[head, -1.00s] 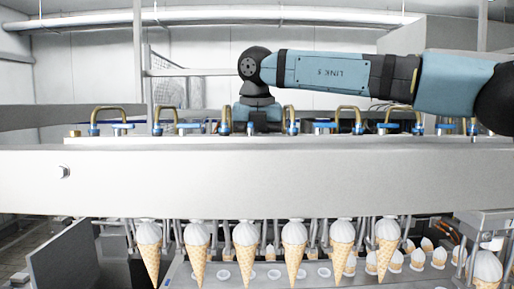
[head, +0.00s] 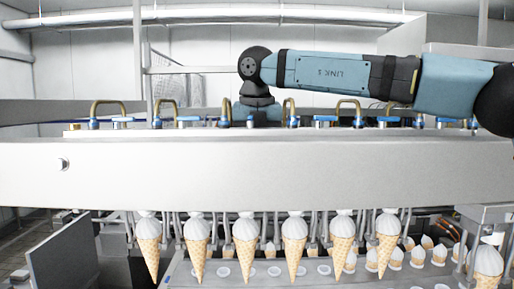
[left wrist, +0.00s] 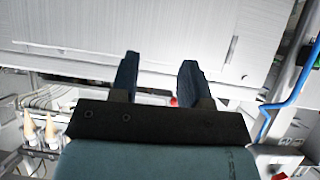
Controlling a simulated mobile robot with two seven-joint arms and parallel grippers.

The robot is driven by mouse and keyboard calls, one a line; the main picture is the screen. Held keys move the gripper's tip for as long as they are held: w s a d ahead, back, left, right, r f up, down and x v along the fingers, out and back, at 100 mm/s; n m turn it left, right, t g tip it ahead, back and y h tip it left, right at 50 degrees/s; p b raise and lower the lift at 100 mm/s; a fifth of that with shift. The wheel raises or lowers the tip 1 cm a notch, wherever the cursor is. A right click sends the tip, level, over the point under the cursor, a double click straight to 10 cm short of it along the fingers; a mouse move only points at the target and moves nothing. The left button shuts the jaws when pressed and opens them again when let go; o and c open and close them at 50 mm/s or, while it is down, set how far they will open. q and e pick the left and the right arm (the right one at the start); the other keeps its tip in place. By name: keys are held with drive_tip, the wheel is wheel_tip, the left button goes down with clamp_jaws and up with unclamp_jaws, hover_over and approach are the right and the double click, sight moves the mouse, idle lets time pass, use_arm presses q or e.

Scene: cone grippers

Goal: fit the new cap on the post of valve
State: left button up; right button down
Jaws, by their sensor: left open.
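A row of valves (head: 122,121) with brass hoops and blue fittings runs along the top of the machine. I cannot tell which valve is the task's, and I cannot pick out the new cap or a bare post.
A wide pale beam (head: 250,172) crosses in front of the valves. Several filled cones (head: 295,249) hang below it over a holed plate (head: 210,281). In the left wrist view, a grey panel (left wrist: 80,30) lies beyond the fingers and a blue hose (left wrist: 292,95) runs at right.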

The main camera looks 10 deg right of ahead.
drive_tip(key=shift+s+a+f+b, duration=0.1)
drive_tip(key=shift+f+b, duration=0.3)
drive_tip(key=shift+f, duration=0.15)
drive_tip(key=shift+r, duration=0.15)
drive_tip(key=shift+r+p, duration=0.8)
drive_tip(key=shift+r, duration=0.3)
drive_tip(key=shift+r+p, duration=0.75)
drive_tip(key=shift+r, duration=0.6)
